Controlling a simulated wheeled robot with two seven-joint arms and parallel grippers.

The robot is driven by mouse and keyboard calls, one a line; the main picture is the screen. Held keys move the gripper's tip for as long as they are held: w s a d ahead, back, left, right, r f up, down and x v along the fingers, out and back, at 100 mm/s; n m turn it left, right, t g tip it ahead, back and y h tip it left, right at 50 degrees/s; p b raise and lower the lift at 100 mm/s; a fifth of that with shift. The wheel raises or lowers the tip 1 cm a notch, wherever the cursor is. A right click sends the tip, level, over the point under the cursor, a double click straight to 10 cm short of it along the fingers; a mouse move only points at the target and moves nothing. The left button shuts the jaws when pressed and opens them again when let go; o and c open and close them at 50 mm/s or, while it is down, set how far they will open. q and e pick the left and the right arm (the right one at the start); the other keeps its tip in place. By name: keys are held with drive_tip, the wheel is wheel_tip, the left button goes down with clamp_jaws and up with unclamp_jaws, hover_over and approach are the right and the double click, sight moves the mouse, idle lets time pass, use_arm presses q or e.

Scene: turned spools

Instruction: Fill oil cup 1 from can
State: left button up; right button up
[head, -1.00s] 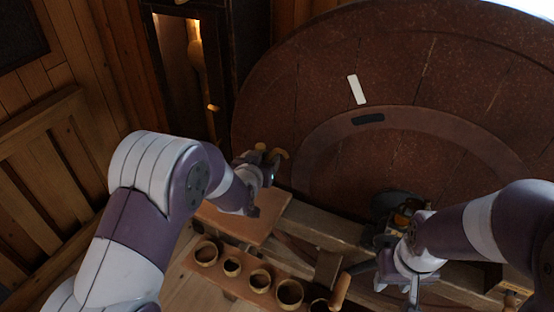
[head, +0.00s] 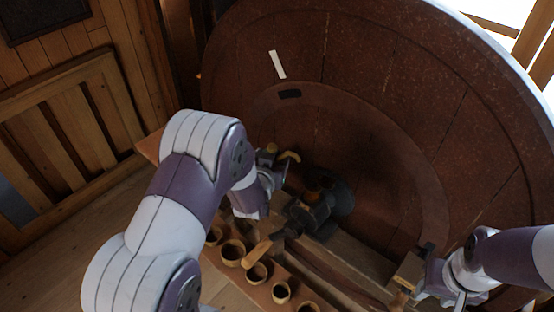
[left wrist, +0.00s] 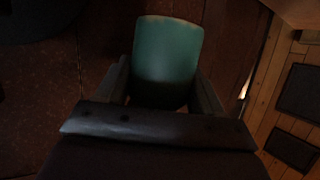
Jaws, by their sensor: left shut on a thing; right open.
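My left gripper (head: 272,182) is shut on the can, which shows as a teal body (left wrist: 167,52) between the fingers in the left wrist view. In the head view the gripper and arm hide most of the can; a curved yellowish part (head: 289,156) sticks out to the right. They are just left of a dark metal fitting (head: 312,212) with an amber-brown part (head: 314,194) on it. I cannot tell which piece is oil cup 1. My right gripper (head: 440,292) is open at the lower right, beside a small wooden block (head: 408,271).
A huge reddish-brown wheel (head: 390,90) with a white mark (head: 277,65) stands behind the bench. Several small round cups (head: 233,252) stand in a row on a board in front. A slatted wooden railing (head: 75,130) is at left.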

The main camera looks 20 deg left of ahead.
sight(281, 158)
use_arm(q)
drive_tip(key=shift+s+m+t, duration=0.15)
drive_tip(key=shift+m+t, duration=0.15)
drive_tip(key=shift+m, duration=0.1)
drive_tip(key=shift+s+d+r+m+t+y+b, duration=0.1)
drive_tip(key=shift+d+r+m+t+y+b, duration=0.15)
drive_tip(key=shift+m+y+b, duration=0.2)
drive_tip(key=d+m, duration=0.1)
drive_tip(key=d+r+m+t+y+b, duration=0.1)
drive_tip(key=d+r+m+t, duration=0.1)
drive_tip(key=shift+s+d+b, duration=0.35)
drive_tip(key=shift+s+b, duration=0.05)
drive_tip(key=shift+a+r+m+t, duration=0.1)
drive_tip(key=shift+r+m+t, duration=0.1)
drive_tip(key=shift+m+t, duration=0.2)
drive_tip(key=shift+a+r, duration=0.15)
drive_tip(key=shift+a, duration=0.4)
drive_tip(key=shift+d, duration=0.4)
use_arm(e)
wheel_tip(281, 158, down, 3)
drive_tip(key=shift+f, duration=0.2)
use_arm(q)
drive_tip(key=shift+a, duration=0.25)
use_arm(e)
drive_tip(key=shift+a, duration=0.15)
use_arm(q)
drive_tip(key=shift+d, duration=0.15)
